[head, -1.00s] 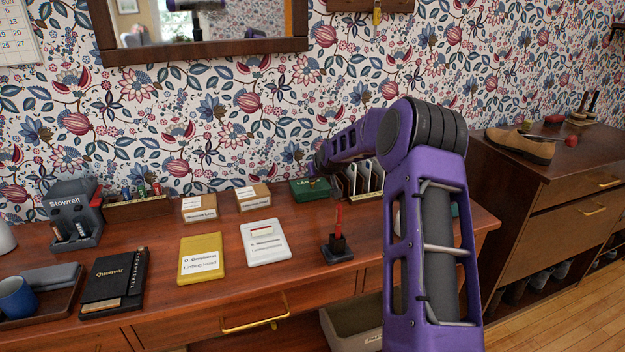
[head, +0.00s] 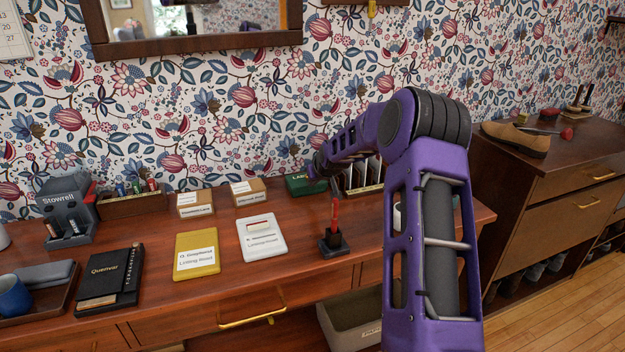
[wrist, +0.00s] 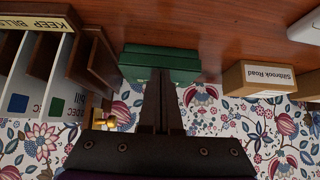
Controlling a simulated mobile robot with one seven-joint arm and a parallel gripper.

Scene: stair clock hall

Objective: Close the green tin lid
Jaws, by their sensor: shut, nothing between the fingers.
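The green tin (head: 297,186) stands at the back of the wooden desk against the wall, partly hidden by my arm in the head view. In the wrist view the green tin (wrist: 160,55) shows as a low box with a seam along its length. Its lid looks down or nearly so; I cannot tell whether it is fully shut. My gripper (wrist: 160,80) has its fingers together and empty, with the tips at the tin's near edge. I cannot tell whether they touch it. In the head view the fingers are mostly hidden.
A letter sorter (wrist: 45,60) stands close beside the tin. A small labelled box (wrist: 262,80) is on its other side. A red pen in a dark stand (head: 334,243) is in front. White (head: 262,238) and yellow (head: 196,257) cases lie further left. The wall is close behind.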

